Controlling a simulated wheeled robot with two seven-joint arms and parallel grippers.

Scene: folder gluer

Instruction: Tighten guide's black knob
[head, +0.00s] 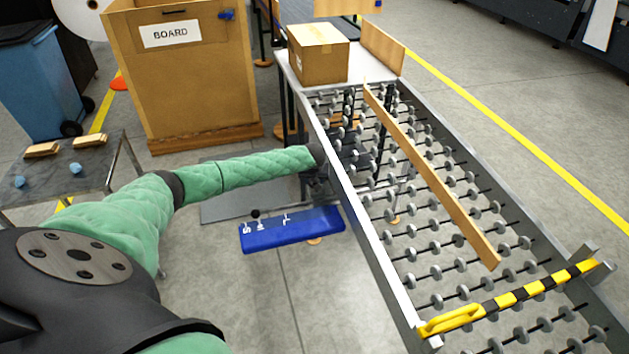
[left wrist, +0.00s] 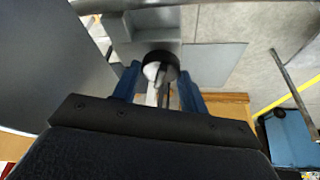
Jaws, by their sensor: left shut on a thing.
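The guide is a long wooden rail (head: 435,180) lying along the roller conveyor (head: 350,195). My left arm reaches across to the conveyor's left side frame, and its gripper is mostly hidden there in the head view. In the left wrist view my left gripper (left wrist: 158,90) has its blue fingers closed around the black knob (left wrist: 161,60), which sits against a grey metal bracket (left wrist: 150,28). A pale rod or screw shows between the fingers below the knob. My right gripper is in neither view.
A blue panel with a small lever (head: 292,230) is below my left forearm. A cardboard box (head: 318,52) stands at the conveyor's far end. A yellow-black striped bar (head: 510,298) crosses the near end. A grey side table (head: 70,170) stands at left.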

